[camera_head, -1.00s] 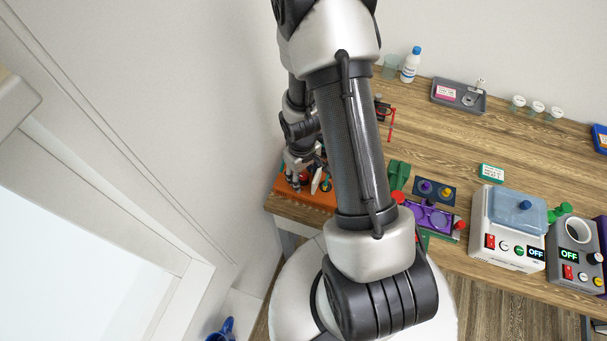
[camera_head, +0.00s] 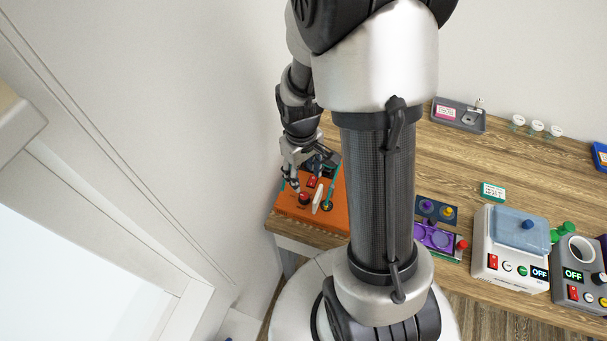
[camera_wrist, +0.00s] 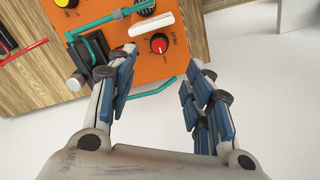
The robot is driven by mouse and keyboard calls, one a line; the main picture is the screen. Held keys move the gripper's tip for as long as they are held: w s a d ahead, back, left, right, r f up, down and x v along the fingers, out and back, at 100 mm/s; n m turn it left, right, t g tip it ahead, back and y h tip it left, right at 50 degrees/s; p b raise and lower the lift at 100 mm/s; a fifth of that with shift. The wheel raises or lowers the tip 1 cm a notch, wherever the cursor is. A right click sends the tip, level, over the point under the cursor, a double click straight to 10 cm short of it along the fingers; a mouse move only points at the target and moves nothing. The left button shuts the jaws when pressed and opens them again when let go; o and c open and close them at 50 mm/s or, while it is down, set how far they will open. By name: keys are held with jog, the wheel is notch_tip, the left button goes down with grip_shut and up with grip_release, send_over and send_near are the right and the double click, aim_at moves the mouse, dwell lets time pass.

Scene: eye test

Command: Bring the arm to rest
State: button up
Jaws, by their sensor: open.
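My gripper (camera_head: 297,182) is at the left end of the bench, above and beside an orange panel (camera_head: 337,214). The panel carries a red knob (camera_wrist: 159,43), a white bar-shaped handle (camera_wrist: 151,25) and teal tubing (camera_wrist: 150,91). A gap shows between the fingers, with pale floor behind. My arm hides the middle of the bench in the head view.
The wooden bench (camera_head: 460,159) bears a purple fixture (camera_head: 432,237), a white device with a blue lid (camera_head: 512,242), a grey device (camera_head: 578,277) and a grey tray (camera_head: 447,125). Several small white-capped jars stand behind. A wall is close on the left.

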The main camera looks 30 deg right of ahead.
dwell(0.4)
jog(key=s+a+r+t+b, duration=0.35)
jog(key=a+r+b, duration=0.25)
jog(key=r, duration=0.4)
jog(key=s+a+r+m+t+b, duration=0.1)
jog(key=s+a+r+b, duration=0.2)
jog(key=s, duration=0.6)
jog(key=shift+s+a+r+b, duration=0.15)
jog(key=shift+s+a+b, duration=0.25)
jog(key=shift+a+b, duration=0.2)
dwell(3.4)
